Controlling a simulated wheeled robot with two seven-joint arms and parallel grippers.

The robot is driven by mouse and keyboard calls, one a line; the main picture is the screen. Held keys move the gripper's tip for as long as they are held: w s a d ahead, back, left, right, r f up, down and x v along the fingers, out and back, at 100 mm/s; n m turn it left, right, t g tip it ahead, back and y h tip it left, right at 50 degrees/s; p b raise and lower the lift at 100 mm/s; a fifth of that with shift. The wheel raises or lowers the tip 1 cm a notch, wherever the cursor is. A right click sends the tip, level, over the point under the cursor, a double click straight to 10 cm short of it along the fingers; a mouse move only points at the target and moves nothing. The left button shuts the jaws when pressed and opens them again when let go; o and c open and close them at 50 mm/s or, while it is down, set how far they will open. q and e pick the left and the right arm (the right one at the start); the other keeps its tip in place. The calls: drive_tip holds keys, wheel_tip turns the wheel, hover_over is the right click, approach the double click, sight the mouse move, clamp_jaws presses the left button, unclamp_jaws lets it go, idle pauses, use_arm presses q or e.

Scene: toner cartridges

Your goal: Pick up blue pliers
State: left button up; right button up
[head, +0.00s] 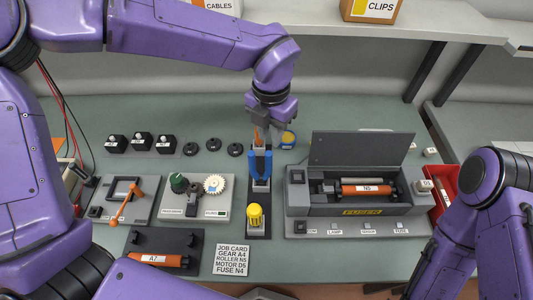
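The blue pliers (261,164) show as a pair of blue handles over a dark narrow tool strip (259,191) in the middle of the bench. My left gripper (268,128) comes down from above at the far end of this strip, just beyond the blue handles. Its fingers are small and partly merged with the things behind, so I cannot tell whether they are open or touch anything. My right arm shows at the right edge, but its gripper is out of view.
A yellow-handled tool (255,214) stands on the strip's near end, and an orange piece (256,136) is close to my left gripper. A grey fuser box (354,207) with a raised lid stands right. A gear board (196,198) is left. A job card (231,260) lies in front.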

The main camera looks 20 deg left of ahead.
sight(268, 160)
use_arm(q)
drive_tip(key=s+f, duration=0.2)
drive_tip(key=f, duration=0.1)
drive_tip(key=shift+s+f+p, duration=0.1)
drive_tip(key=shift+f+p, duration=0.05)
drive_tip(key=shift+p, duration=0.2)
drive_tip(key=f, duration=0.3)
drive_tip(key=w+f+p, duration=0.1)
drive_tip(key=f, duration=0.1)
drive_tip(key=shift+w+f, duration=0.2)
drive_tip(key=shift+f, duration=0.2)
drive_tip(key=shift+s, duration=0.3)
drive_tip(key=shift+s+r, duration=0.1)
drive_tip(key=shift+c, duration=0.5)
clamp_jaws()
use_arm(e)
drive_tip(key=shift+s+r, duration=0.35)
drive_tip(key=shift+r, duration=0.2)
drive_tip(key=shift+s+r, duration=0.3)
drive_tip(key=shift+r, duration=0.2)
